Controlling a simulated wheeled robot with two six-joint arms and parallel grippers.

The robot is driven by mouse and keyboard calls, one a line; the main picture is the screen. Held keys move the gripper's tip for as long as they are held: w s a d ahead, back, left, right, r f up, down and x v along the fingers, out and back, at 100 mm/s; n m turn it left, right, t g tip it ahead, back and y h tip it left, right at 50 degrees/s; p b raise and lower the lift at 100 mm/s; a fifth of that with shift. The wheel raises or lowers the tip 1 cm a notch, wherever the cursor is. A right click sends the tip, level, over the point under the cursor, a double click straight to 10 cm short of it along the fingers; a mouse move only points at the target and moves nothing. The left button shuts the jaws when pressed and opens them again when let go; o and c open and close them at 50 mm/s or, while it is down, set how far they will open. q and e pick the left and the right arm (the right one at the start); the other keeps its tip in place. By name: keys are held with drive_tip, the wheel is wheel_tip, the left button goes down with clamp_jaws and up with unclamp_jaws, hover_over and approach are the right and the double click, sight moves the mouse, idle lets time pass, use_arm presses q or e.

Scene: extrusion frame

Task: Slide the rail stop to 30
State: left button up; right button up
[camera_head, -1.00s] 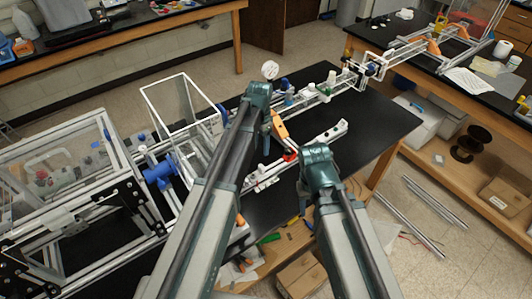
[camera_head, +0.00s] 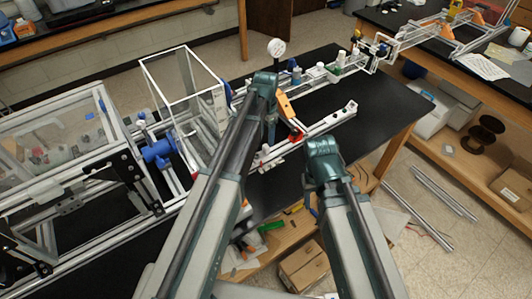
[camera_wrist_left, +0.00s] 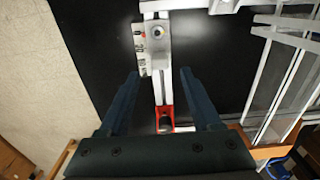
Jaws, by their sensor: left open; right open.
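A white rail (camera_head: 325,124) lies along the black table, with a red piece (camera_head: 297,136) on it that looks like the rail stop. In the left wrist view the red piece (camera_wrist_left: 165,113) is on the rail, between the bases of my left gripper's fingers. My left gripper (camera_wrist_left: 159,75) is open, its fingers on either side of the rail; height and contact are unclear. In the head view the left wrist hides most of it. My right gripper (camera_head: 326,160) is open, right of the rail's near end, its fingers mostly hidden.
An orange part (camera_head: 285,105) stands close to my left wrist. A clear-walled box frame (camera_head: 183,90) is on the left, and a round dial (camera_head: 277,48) behind. The black tabletop (camera_head: 385,105) is bare to the right of the rail.

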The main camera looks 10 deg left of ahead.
sight(266, 146)
use_arm(q)
wheel_tip(266, 146, down, 6)
drive_tip(key=b, duration=0.5)
drive_tip(key=shift+f, duration=0.2)
clamp_jaws()
idle(1.0)
